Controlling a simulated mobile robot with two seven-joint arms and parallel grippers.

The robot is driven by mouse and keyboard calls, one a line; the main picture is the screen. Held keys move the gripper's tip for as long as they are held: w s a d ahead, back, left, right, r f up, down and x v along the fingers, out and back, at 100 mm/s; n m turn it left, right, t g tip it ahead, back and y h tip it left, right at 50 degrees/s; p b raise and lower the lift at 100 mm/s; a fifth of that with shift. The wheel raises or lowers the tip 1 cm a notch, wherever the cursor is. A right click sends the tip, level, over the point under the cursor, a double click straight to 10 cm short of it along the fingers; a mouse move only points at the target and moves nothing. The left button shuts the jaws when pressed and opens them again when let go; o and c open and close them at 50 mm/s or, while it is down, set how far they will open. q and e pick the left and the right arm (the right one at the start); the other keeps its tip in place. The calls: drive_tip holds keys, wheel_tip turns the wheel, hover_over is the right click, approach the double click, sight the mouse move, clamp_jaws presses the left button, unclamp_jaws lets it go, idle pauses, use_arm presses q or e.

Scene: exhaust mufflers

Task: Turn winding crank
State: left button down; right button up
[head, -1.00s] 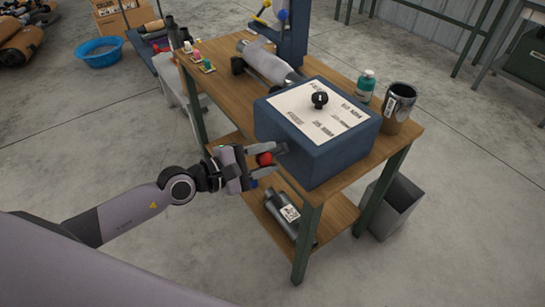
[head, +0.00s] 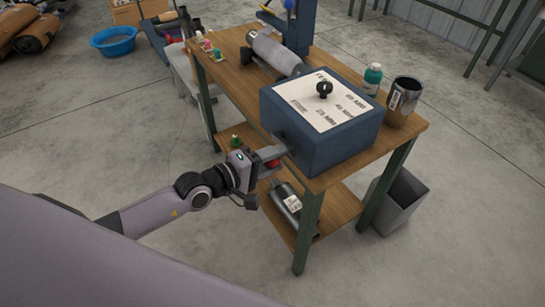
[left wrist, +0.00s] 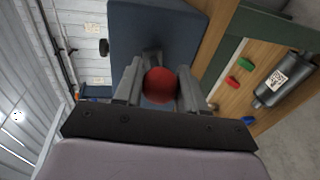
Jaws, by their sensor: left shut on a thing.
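The winding crank's red knob (left wrist: 159,85) sits between the fingers of my left gripper (left wrist: 158,92) in the left wrist view. In the head view that red knob (head: 271,164) is partly hidden by my left gripper (head: 266,160), which is shut on it. The crank belongs to the side of a blue box (head: 338,152) on the wooden workbench. The box has a white labelled top plate (head: 318,103) with a black dial (head: 324,89). The crank's arm is mostly hidden. My right gripper is not in view.
A dark cup (head: 403,100) and a green bottle (head: 372,79) stand behind the box at right. A muffler (head: 273,53) lies at the back of the bench. Another muffler (head: 287,203) lies on the lower shelf. A grey bin (head: 395,208) stands right of the bench.

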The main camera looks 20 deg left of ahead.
use_arm(q)
drive_tip(key=shift+s+d+f, duration=0.1)
drive_tip(key=shift+d, duration=0.1)
drive_tip(key=c, duration=0.7)
unclamp_jaws()
drive_tip(key=shift+a, duration=0.1)
drive_tip(key=shift+s+a, duration=0.3)
drive_tip(key=shift+s, duration=0.1)
drive_tip(key=shift+v, duration=3.05)
drive_tip(key=shift+d, duration=0.1)
